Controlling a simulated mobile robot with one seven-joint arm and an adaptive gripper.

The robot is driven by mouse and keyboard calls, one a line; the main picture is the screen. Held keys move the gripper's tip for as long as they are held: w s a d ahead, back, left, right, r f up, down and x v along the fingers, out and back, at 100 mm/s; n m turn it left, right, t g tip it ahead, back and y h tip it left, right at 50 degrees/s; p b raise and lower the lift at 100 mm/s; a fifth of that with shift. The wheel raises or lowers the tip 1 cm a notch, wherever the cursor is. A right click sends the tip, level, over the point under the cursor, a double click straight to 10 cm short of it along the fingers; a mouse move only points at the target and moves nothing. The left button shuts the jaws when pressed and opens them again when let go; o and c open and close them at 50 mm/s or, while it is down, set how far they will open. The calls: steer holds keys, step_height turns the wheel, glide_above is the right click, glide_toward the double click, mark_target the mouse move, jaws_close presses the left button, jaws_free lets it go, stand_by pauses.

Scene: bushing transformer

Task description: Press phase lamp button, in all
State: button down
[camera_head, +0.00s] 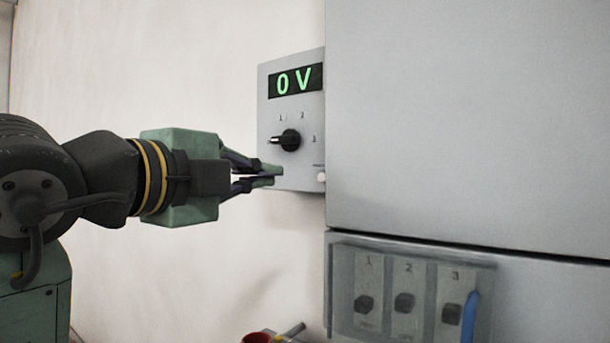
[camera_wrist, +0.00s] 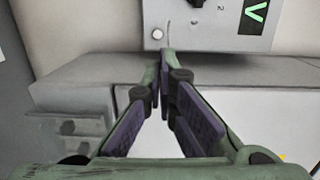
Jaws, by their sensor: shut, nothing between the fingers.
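A small white round button (camera_head: 321,177) sits at the lower right corner of a grey panel (camera_head: 268,108) on the wall. The button also shows in the wrist view (camera_wrist: 157,34), just above and slightly left of the fingertips. My gripper (camera_head: 280,174) is shut and empty, pointing right. Its tips overlap the panel's lower part in the head view, left of the button and apart from it. In the wrist view the two fingers (camera_wrist: 166,58) meet below the button. I cannot tell how far the tips are from the panel face.
The panel has a green "0 V" display (camera_head: 295,81) and a black knob (camera_head: 290,139) with numbers around it. A large grey cabinet (camera_head: 460,110) stands right of it. A box with three switches (camera_head: 410,290) is below. A red object (camera_head: 257,338) shows at the bottom.

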mark_target(323, 174)
steer(key=p+x, duration=0.3)
steer(key=x, duration=1.1)
steer(key=shift+s+d, duration=0.1)
steer(key=shift+w+d+r+p, duration=0.15)
steer(key=shift+w+d+p, duration=0.2)
steer(key=shift+w+p, duration=0.25)
steer(key=shift+d, duration=0.1)
